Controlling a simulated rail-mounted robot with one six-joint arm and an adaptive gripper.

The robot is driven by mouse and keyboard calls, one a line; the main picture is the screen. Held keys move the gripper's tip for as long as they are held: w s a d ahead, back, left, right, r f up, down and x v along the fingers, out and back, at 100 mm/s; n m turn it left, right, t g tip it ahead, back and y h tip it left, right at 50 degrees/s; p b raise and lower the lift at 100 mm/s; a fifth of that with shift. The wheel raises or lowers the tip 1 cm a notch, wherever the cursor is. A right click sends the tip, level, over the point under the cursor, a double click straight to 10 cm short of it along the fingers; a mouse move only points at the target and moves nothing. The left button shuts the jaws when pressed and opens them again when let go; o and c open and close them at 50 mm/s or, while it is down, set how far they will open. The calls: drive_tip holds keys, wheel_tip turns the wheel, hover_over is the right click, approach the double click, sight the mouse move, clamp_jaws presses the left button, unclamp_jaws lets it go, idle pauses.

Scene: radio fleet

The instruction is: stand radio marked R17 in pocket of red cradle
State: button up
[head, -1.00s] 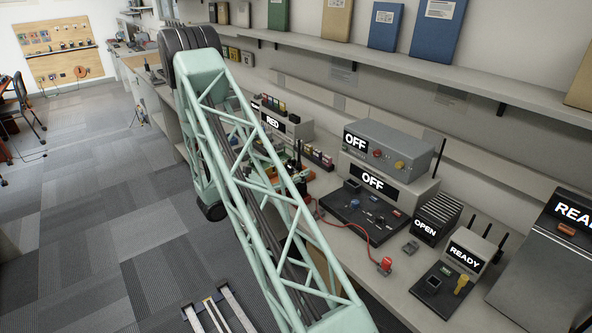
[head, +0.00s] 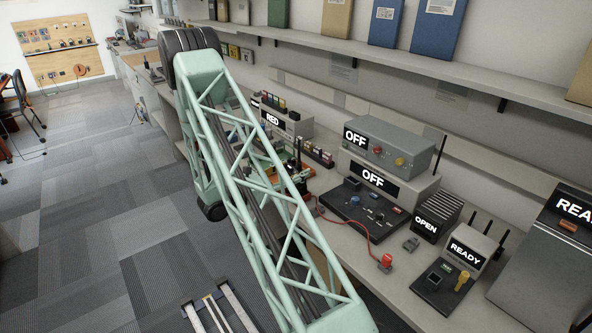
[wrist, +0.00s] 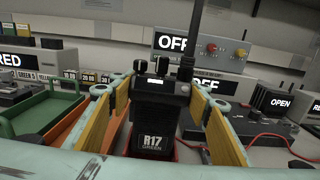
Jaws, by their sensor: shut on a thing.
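The black radio marked R17 (wrist: 153,112) stands upright in the middle of the wrist view, with two knobs and a tall antenna on top. My gripper (wrist: 158,93) is shut on it, one yellow-padded finger on each side. A red edge, likely the red cradle (wrist: 123,146), shows low beside the radio's base. The radio's foot is hidden, so I cannot tell whether it rests in the pocket or hangs just above it. In the head view my arm covers most of this spot.
A green tray (wrist: 50,115) and an orange tray lie at the left. A box labelled RED (head: 288,122) stands behind. Grey OFF units (head: 390,145) and a red cable (head: 350,222) are to the right, with the OPEN rack (head: 436,217) beyond.

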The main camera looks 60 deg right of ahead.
drive_tip(key=shift+f+b, duration=0.5)
drive_tip(key=shift+f, duration=0.45)
idle(0.4)
drive_tip(key=o, duration=1.2)
drive_tip(key=shift+o, duration=0.2)
drive_tip(key=v, duration=1.2)
drive_tip(key=shift+r, duration=0.15)
idle(0.4)
